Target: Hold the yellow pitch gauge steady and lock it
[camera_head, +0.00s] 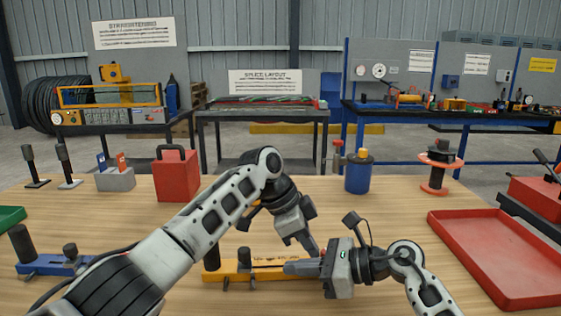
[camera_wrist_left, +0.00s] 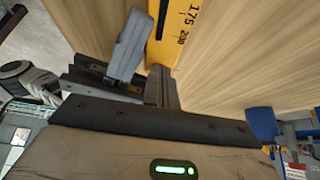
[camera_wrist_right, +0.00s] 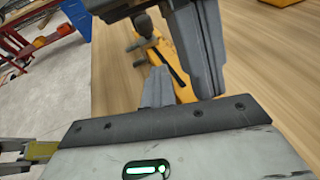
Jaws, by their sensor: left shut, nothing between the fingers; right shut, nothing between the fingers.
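The yellow pitch gauge (camera_head: 232,271) lies on the wooden table in front of me, with a black post at its left end and a dark knob (camera_head: 244,256) on top. Its printed scale (camera_wrist_left: 178,30) shows 175 and 200 in the left wrist view. My left gripper (camera_head: 314,250) is shut and empty, pointing down over the gauge's right end. My right gripper (camera_head: 288,267) is shut and empty, pointing left along that end. The two grippers are close together and hide part of the gauge. The right wrist view shows the gauge (camera_wrist_right: 181,75) beyond the fingers; contact cannot be told.
A blue gauge-like tool (camera_head: 45,264) lies at the left, partly behind my left arm. A red box (camera_head: 177,176), a blue cylinder (camera_head: 358,175) and a red spool (camera_head: 438,170) stand farther back. A red tray (camera_head: 505,262) lies at the right.

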